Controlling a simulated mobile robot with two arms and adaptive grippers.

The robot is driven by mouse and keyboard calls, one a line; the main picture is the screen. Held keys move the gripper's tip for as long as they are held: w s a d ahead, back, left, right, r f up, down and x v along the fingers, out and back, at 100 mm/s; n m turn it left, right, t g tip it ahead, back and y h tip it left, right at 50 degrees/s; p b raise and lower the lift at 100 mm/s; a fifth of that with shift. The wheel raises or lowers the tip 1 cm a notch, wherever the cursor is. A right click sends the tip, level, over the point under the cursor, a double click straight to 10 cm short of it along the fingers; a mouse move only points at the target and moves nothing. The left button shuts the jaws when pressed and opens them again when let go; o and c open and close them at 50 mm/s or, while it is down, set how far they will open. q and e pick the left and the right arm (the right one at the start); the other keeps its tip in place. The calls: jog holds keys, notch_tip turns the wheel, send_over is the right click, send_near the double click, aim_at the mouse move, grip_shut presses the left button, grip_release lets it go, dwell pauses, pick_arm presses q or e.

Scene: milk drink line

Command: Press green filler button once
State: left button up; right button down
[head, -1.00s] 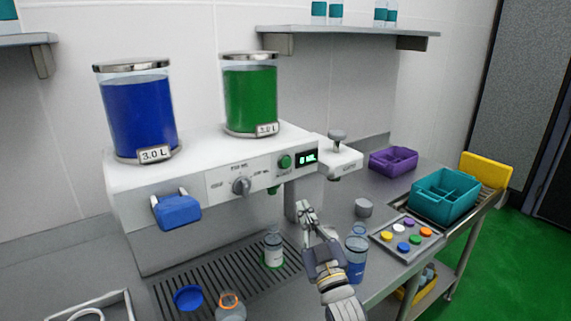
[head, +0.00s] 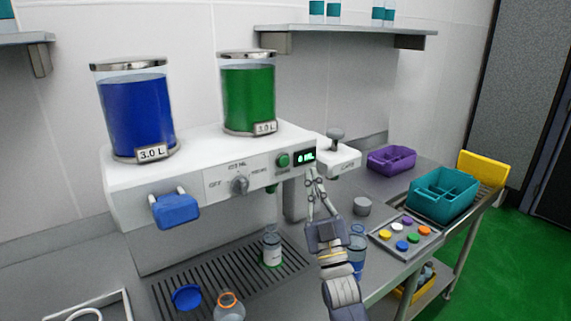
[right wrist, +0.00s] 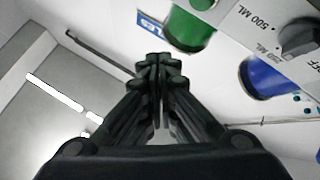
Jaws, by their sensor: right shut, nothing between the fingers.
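The green filler button (head: 283,160) is on the white filling machine's front panel, between the dial (head: 239,185) and the small green-lit display (head: 305,156). My right gripper (head: 312,176) is raised in front of the machine, just below the display and to the right of the button. Its fingers are shut and empty, and no contact with the button shows. In the right wrist view the closed fingertips (right wrist: 158,62) point toward the machine. My left gripper is out of view.
A bottle (head: 272,250) stands on the drip grate under the machine. Blue (head: 138,115) and green (head: 249,98) tanks sit on top. A blue-filled bottle (head: 357,257) stands beside my right arm, near a tray of coloured caps (head: 404,249). The white scale-like unit (head: 337,161) is right of the display.

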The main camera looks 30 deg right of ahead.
aim_at(284, 162)
jog(key=w+b, duration=0.2)
jog(key=w, duration=0.5)
jog(key=shift+w+a, duration=0.3)
jog(key=shift+b, duration=0.35)
dwell(0.8)
jog(key=shift+w, duration=0.4)
jog(key=shift+w+a+b, duration=0.1)
jog(key=shift+w+b, duration=0.25)
jog(key=shift+w, duration=0.05)
dwell(0.6)
jog(key=shift+s, duration=0.1)
jog(key=shift+s+p, duration=0.35)
jog(key=shift+s, duration=0.4)
